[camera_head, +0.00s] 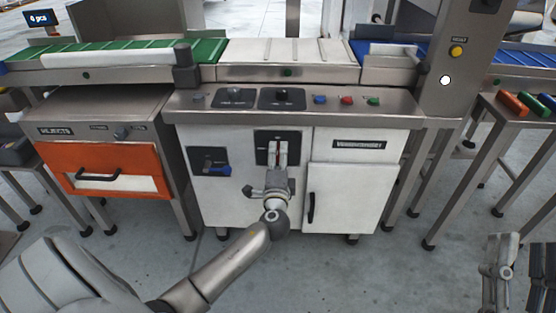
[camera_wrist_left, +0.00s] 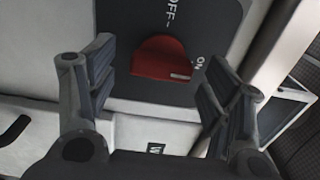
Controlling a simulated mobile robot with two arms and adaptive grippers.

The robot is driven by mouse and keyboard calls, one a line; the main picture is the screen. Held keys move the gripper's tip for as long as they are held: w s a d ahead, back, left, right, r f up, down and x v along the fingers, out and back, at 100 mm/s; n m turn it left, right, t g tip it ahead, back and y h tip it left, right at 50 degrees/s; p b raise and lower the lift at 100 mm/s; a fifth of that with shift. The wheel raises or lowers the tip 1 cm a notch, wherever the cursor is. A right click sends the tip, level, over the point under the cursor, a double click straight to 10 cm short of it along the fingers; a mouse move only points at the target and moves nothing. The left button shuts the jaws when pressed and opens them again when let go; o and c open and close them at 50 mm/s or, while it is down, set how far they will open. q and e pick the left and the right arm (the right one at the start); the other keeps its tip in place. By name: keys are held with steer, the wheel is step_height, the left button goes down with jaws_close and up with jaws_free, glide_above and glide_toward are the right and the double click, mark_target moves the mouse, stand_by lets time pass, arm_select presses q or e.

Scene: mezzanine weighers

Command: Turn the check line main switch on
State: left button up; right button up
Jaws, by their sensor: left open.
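The main switch is a red rotary knob (camera_wrist_left: 160,58) on a dark plate (camera_wrist_left: 125,25) marked OFF and ON. Its short white mark is at the lower right rim in the left wrist view, near the word ON. I cannot tell exactly which setting it is in. In the head view the plate (camera_head: 262,139) is on the white cabinet front, and the fingers mostly hide the knob. My left gripper (camera_head: 278,152) is open in front of the plate, its fingers on either side of the knob, with no clear contact. My right gripper (camera_head: 518,272) shows partly at the lower right; its opening is unclear.
Another dark switch panel (camera_head: 209,161) is left of the plate. A white door (camera_head: 350,198) with a black handle is to the right. Blue, red and green buttons (camera_head: 346,100) line the ledge above. An orange drawer (camera_head: 85,157) is at left. Conveyors run behind.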

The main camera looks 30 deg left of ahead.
arm_select(q)
steer(key=v, duration=1.2)
